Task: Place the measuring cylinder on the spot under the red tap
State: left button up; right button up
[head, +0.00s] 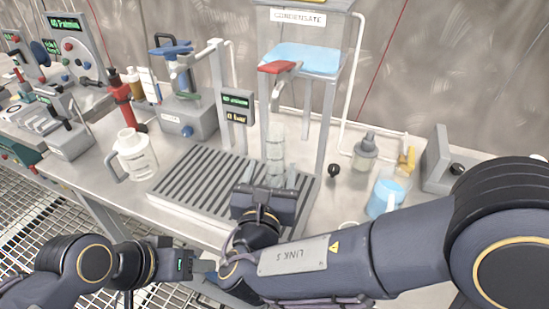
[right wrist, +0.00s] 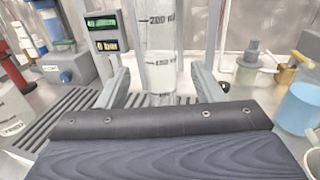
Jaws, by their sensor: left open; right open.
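The clear measuring cylinder (head: 276,150) stands upright on the slatted drain tray (head: 212,180), below the red tap (head: 279,67). My right gripper (head: 268,184) is low in front of it, open. In the right wrist view, the cylinder (right wrist: 160,55) shows between the two spread fingers (right wrist: 160,84), with a gap on either side; its lower end is hidden by the gripper body. The spot under the tap is not clearly visible. My left gripper (head: 203,268) is open at the front edge of the bench, away from the cylinder, partly hidden by my right arm.
A condensate tank (head: 305,58) on a frame stands behind the tray. A white jug (head: 134,155) and a display post (head: 237,106) are at left. A blue beaker (head: 384,196), a grey-topped bottle (head: 365,152) and a yellow-handled item (head: 406,158) are at right.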

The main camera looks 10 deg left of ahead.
jog(key=s, duration=0.7)
jog(key=shift+d, duration=0.2)
